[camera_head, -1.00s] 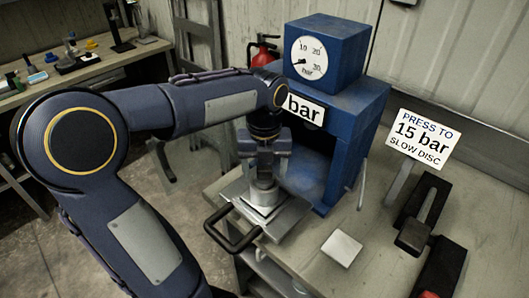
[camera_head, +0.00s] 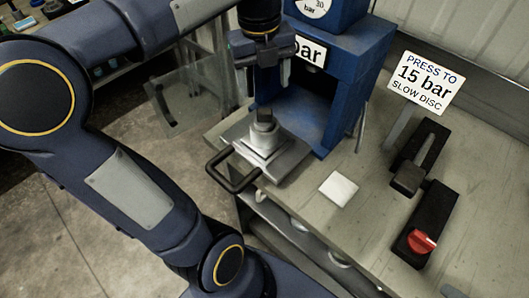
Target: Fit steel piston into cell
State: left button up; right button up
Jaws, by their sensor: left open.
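The steel piston (camera_head: 263,122) is a short grey cylinder standing upright on a square stepped metal block, which looks like the cell (camera_head: 262,145). I cannot tell how deep the piston sits in it. The block rests on a metal sliding tray (camera_head: 290,161) with a black loop handle, in front of the blue press. My left gripper (camera_head: 265,86) is open and empty above the piston, with a visible gap between the fingertips and the piston top. My right gripper is not in view.
The blue press (camera_head: 365,75) with its gauge stands just behind the tray. A white square plate (camera_head: 338,188) lies on the bench (camera_head: 310,212). A sign reading "PRESS TO 15 bar SLOW DISC" (camera_head: 425,82) and a black device with a red knob (camera_head: 421,241) are at the right.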

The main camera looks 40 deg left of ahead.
pick_arm(q)
jog(key=s+d+f+n+t+h, duration=0.1)
jog(key=s+d+f+n, duration=0.3)
jog(key=n, duration=0.9)
jog(key=s+d+f+n+t+h, duration=0.2)
jog(key=s+d+f+n+t, duration=0.2)
jog(key=s+f+n, duration=0.4)
jog(key=d+n, duration=0.1)
jog(key=n, duration=0.4)
jog(key=shift+d+n, duration=0.2)
jog(key=shift+n, duration=0.2)
